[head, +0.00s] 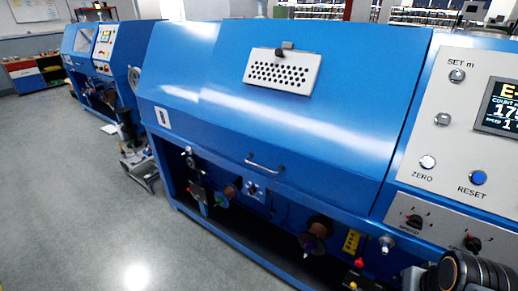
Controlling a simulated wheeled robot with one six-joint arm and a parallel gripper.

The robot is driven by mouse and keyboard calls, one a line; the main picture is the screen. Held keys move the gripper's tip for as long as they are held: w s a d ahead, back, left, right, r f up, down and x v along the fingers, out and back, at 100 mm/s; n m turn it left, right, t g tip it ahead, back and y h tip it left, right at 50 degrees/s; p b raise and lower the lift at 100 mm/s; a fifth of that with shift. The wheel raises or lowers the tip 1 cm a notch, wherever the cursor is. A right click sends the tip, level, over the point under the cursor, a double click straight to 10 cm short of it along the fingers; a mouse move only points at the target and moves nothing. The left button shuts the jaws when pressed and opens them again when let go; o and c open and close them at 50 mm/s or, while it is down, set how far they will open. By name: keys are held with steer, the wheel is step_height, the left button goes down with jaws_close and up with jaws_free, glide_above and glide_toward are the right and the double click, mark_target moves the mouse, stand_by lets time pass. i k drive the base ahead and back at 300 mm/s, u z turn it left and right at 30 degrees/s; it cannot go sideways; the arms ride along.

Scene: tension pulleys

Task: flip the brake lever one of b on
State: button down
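A large blue machine (185,85) fills the middle, with a small white label plate (162,117) at its left front; its mark is too small to read surely. Under its cover, in the open lower bay, sits a small upright part with a light knob (189,152) and a red-and-black part (197,191) below it. Either may be a brake lever; I cannot tell which, nor its position. A red knob (359,263) shows at the lower right of the bay. My gripper is not in view; only a dark, orange-ringed part of my arm shows at the bottom right.
A control panel (445,135) with buttons and a display stands at the right. A perforated plate (283,72) and a handle (265,163) sit on the blue cover. Another blue machine (82,70) stands farther left. The grey floor (70,200) is clear at the left.

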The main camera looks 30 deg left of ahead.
mark_target(197, 196)
steer(key=u, duration=2.6)
steer(key=i, duration=3.6)
steer(key=z, duration=0.9)
